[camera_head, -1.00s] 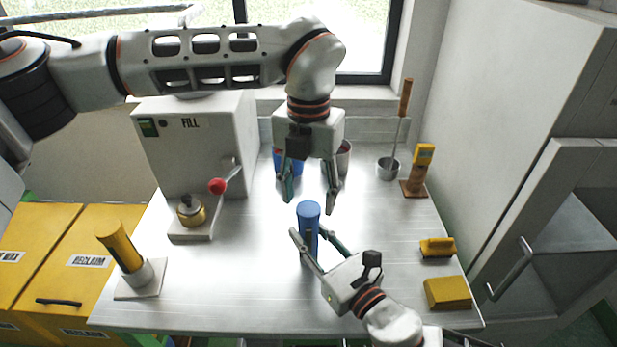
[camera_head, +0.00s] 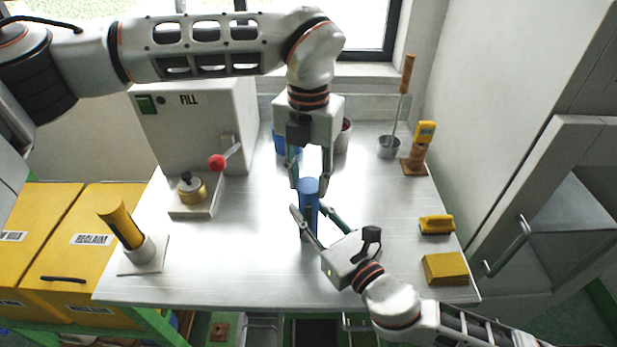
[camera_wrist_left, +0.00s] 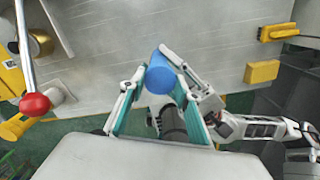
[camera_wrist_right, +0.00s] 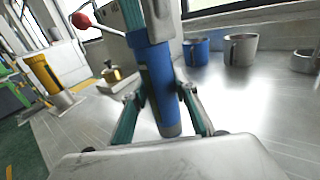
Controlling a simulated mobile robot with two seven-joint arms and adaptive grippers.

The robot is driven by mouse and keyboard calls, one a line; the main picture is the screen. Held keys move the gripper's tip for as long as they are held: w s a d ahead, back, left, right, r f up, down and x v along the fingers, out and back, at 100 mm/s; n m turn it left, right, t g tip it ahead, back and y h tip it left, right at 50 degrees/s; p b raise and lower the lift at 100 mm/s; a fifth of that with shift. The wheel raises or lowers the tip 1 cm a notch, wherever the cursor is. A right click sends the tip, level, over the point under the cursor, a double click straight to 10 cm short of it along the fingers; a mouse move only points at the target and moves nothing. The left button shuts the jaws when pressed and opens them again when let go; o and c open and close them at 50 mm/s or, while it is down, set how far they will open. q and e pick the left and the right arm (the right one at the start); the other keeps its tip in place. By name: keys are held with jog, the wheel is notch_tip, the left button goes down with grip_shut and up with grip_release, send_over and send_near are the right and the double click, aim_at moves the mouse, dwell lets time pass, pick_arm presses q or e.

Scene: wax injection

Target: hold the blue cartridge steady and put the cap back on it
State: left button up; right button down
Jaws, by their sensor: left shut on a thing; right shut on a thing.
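The blue cartridge (camera_head: 308,222) stands upright over the front middle of the table. It also shows in the right wrist view (camera_wrist_right: 160,90). My right gripper (camera_head: 309,210) is shut on its body from the front right. A wider blue cap (camera_wrist_right: 148,42) sits at the cartridge's top, in line with it; its round top face shows in the left wrist view (camera_wrist_left: 160,80). My left gripper (camera_head: 309,186) points down from above and is shut on the cap, one finger on each side. Whether the cap is fully seated is hard to tell.
A wax machine (camera_head: 195,135) with a red-knobbed lever (camera_head: 217,162) and a yellow cylinder in a stand (camera_head: 120,222) are at left. A blue mug (camera_wrist_right: 195,52) and a grey mug (camera_wrist_right: 240,50) stand behind. Yellow blocks (camera_head: 446,268) lie at right. The front table is clear.

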pick_arm(q)
jog(key=o, duration=1.3)
notch_tip(320, 180, up, 12)
pick_arm(e)
jog(key=c, duration=1.5)
grip_release()
jog(key=shift+s+d, duration=0.1)
jog(key=v, duration=1.1)
jog(key=shift+s+d, duration=0.2)
jog(key=shift+s, duration=0.1)
